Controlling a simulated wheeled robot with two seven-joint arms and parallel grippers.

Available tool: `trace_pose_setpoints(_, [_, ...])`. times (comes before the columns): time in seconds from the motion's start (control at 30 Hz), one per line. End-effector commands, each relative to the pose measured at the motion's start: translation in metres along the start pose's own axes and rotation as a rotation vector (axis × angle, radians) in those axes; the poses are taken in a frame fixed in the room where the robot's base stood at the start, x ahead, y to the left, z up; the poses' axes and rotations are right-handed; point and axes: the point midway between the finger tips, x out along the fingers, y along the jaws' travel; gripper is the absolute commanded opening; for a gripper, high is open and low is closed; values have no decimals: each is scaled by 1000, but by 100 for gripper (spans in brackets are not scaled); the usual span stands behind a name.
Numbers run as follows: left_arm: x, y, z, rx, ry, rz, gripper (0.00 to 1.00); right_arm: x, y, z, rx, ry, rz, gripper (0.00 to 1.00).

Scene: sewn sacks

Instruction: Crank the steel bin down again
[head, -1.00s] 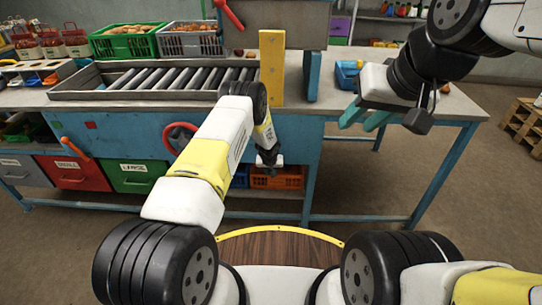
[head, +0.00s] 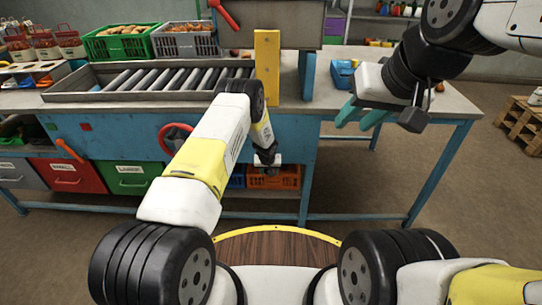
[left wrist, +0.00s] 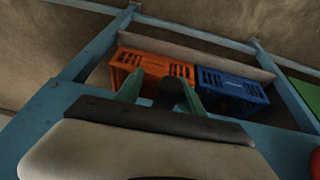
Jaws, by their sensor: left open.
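The grey steel bin (head: 278,24) stands at the back of the blue bench in the head view, its top cut off by the frame. A red lever (head: 224,13) shows at its left. A red wheel (head: 175,137) is on the bench front, partly behind my left forearm. My left gripper (head: 266,166) is small and dark in front of the bench, right of the wheel and apart from it. My right gripper (head: 362,114) is open and empty above the bench's right end.
A roller conveyor (head: 150,82) lies left of a yellow post (head: 267,68). An orange crate (head: 274,178) and a blue crate (left wrist: 232,90) sit under the bench. Red drawer (head: 72,177) and green drawer (head: 128,177) are at left. The floor at right is clear up to a pallet (head: 522,125).

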Motion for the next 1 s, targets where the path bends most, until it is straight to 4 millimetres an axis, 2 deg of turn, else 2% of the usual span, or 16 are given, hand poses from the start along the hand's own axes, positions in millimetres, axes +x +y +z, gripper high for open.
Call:
trace_pose_setpoints(0.2, [-38,2,-2,2,3,1,46,0,0,0,0,0,0,36])
trace_pose_setpoints(0.4, [-65,3,-1,2,2,2,46,0,0,0,0,0,0,36])
trace_pose_setpoints(1.0, [-76,2,-4,-1,4,2,46,0,0,0,0,0,0,36])
